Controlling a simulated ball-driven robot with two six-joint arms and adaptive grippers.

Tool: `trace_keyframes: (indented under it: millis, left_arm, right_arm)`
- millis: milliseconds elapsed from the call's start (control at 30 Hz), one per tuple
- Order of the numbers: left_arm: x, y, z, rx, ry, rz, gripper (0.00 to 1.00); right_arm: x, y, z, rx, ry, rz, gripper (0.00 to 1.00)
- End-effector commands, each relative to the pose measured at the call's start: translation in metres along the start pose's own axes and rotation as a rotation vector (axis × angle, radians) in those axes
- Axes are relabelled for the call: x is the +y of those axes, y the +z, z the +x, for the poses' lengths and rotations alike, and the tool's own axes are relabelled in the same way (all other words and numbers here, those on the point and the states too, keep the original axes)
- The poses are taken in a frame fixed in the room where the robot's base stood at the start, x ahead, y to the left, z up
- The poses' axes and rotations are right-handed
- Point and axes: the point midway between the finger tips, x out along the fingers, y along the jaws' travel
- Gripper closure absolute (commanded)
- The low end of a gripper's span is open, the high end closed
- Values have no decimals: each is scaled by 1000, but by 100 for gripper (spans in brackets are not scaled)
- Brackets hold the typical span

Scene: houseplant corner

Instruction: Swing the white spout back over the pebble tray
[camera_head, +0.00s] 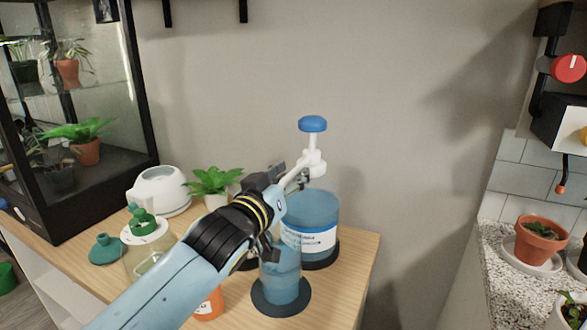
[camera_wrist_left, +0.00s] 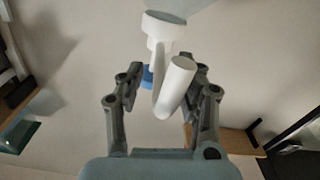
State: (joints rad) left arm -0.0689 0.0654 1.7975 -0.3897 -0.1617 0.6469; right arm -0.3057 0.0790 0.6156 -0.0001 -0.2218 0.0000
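The white spout (camera_head: 294,181) sticks out to the left and toward me from the white pump head (camera_head: 314,164) on top of a large blue bottle (camera_head: 312,208). A blue push knob (camera_head: 312,124) tops the pump. My left gripper (camera_head: 285,176) is at the spout's outer end. In the left wrist view, the spout (camera_wrist_left: 175,88) lies between the two open fingers (camera_wrist_left: 165,92), nearer the right finger. A gap shows on its left, and I cannot tell whether the right finger touches it. I cannot make out a pebble tray. My right gripper is not in view.
A smaller blue container (camera_head: 280,275) stands on a dark round saucer (camera_head: 281,300) below my left gripper. The wooden top (camera_head: 350,262) ends at right.

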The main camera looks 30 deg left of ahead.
Motion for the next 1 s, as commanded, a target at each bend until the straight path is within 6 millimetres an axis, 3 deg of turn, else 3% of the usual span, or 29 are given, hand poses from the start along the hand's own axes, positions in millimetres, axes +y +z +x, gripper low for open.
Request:
trace_keyframes:
  millis: [133,433,700,1000]
  left_arm:
    - [0,0,13,0,0,0,64]
    - [0,1,16,0,0,0,64]
    - [0,0,15,0,0,0,98]
    - [0,1,15,-1,0,0,100]
  right_arm:
    - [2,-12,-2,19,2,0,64]
    - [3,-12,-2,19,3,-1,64]
    - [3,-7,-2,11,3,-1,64]
    - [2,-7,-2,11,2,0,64]
